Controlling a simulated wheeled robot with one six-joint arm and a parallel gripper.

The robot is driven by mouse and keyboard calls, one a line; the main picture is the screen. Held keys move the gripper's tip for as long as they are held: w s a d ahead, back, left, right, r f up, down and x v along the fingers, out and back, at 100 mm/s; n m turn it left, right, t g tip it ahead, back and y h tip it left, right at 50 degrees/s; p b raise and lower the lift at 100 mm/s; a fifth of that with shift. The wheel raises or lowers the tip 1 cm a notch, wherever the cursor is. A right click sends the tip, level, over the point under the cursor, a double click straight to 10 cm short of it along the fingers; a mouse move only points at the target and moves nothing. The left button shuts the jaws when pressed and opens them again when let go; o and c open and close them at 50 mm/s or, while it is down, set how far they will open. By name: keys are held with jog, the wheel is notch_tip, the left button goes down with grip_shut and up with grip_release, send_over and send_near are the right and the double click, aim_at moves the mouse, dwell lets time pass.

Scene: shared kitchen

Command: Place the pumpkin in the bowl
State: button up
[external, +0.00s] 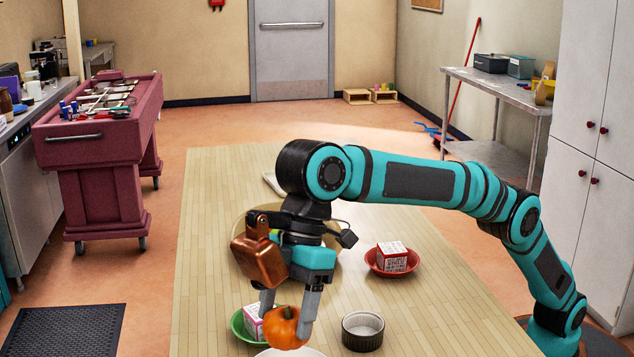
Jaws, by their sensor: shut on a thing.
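My gripper (287,316) points down over the near part of the wooden table and is shut on an orange pumpkin (285,330), with one finger on each side of it. The pumpkin is in front of a green bowl (238,328) and hides part of it. A white dish (290,353) is below the pumpkin, cut off by the bottom edge of the picture. I cannot tell if the pumpkin touches it. A red bowl (373,264) stands farther back to the right.
A printed box (392,256) sits in the red bowl, and another box (252,322) is in the green bowl. A large pale round dish (240,226) is partly hidden behind my arm. The table (215,190) is bare at the far left and right front.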

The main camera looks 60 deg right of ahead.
jog(key=shift+f, duration=4.9)
jog(key=o, duration=1.1)
jog(key=shift+r, duration=0.1)
jog(key=shift+r, duration=3.4)
jog(key=shift+d, duration=0.1)
